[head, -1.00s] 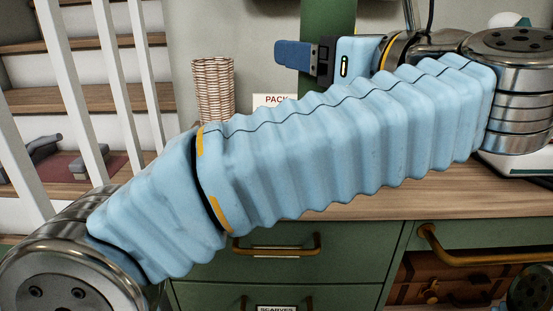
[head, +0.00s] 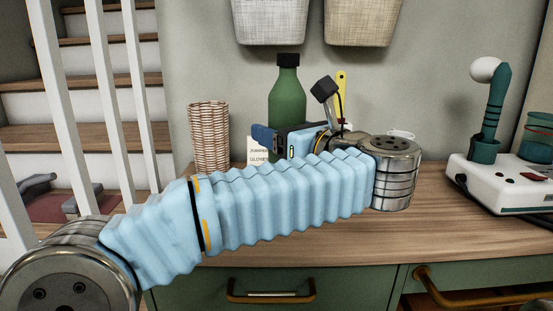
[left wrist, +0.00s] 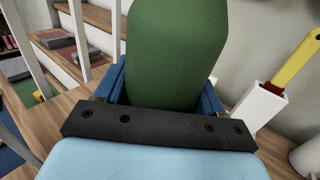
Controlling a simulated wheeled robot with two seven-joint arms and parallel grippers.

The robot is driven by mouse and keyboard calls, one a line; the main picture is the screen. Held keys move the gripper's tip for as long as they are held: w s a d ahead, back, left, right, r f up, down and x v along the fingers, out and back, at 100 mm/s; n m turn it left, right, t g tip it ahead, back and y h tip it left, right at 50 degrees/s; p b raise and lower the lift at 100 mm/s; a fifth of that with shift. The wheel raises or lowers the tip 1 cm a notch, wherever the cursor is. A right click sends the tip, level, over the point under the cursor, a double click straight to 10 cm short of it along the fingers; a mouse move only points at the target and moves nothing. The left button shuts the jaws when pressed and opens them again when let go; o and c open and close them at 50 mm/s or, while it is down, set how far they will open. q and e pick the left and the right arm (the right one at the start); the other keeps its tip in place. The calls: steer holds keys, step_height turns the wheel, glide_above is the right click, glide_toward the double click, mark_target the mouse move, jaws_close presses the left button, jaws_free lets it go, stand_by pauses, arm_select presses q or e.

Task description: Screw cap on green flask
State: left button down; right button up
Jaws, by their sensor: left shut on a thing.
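The green flask (head: 287,103) stands upright near the wall at the back of the wooden worktop. A black cap (head: 287,60) sits on top of its neck; I cannot tell how tightly. My left gripper (head: 277,137) is shut on the lower body of the flask. In the left wrist view the flask (left wrist: 175,50) rises between the blue fingers, and its top is out of that picture. The gripper and my arm hide the flask's base in the head view, so I cannot tell whether it touches the worktop. My right gripper is not in view.
A wicker cup (head: 209,137) and a small sign (head: 257,150) stand left of the flask. A yellow-handled tool (head: 341,85) is behind my wrist. A white device (head: 502,182) stands at right. Two fabric bins (head: 362,22) hang above. Bare worktop (head: 440,235) lies at front right.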

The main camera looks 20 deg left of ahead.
arm_select(q)
steer(key=shift+w+a+f, duration=0.3)
steer(key=shift+w+f, duration=0.2)
steer(key=shift+f, duration=0.15)
steer(key=shift+w+a+f, duration=0.25)
steer(key=shift+w+f, duration=0.2)
steer(key=shift+f, duration=0.2)
steer(key=f, duration=0.4)
steer(key=shift+w+a, duration=0.25)
steer(key=shift+w, duration=0.05)
steer(key=shift+f, duration=0.15)
steer(key=shift+c, duration=0.6)
jaws_free()
